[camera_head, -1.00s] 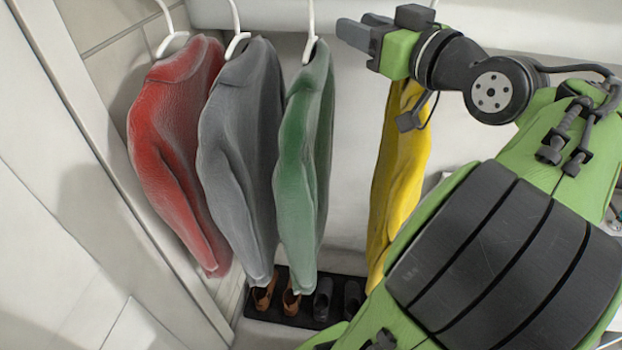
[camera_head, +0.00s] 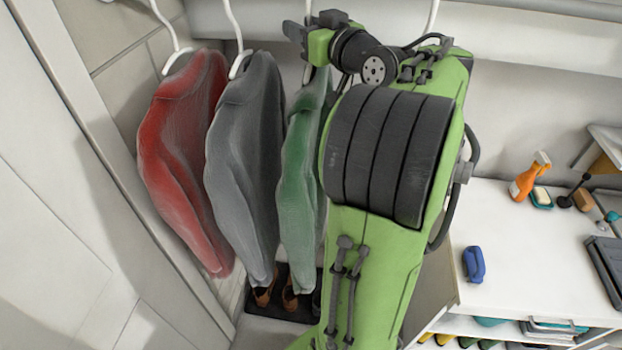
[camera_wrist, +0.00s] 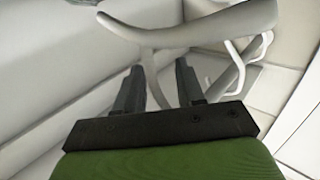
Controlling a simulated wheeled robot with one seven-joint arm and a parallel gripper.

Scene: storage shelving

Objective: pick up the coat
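Three coats hang on white hangers in the head view: a red coat (camera_head: 180,160), a grey coat (camera_head: 243,165) and a green coat (camera_head: 300,190). The green coat is partly covered by my arm. My gripper (camera_head: 293,32) is up at the green coat's hanger (camera_head: 308,12), above its shoulders. In the wrist view my gripper (camera_wrist: 158,75) has its two fingers apart. A white hanger (camera_wrist: 190,32) crosses just past the fingertips and part of it shows between the fingers. I cannot tell whether they touch. No coat cloth shows clearly in the wrist view.
Shoes (camera_head: 265,295) stand on a dark mat below the coats. A wall panel (camera_head: 60,180) is at the left. At the right a white counter (camera_head: 520,240) holds a blue item (camera_head: 473,264) and an orange spray bottle (camera_head: 530,178). Another hanger (camera_head: 432,15) shows behind my arm.

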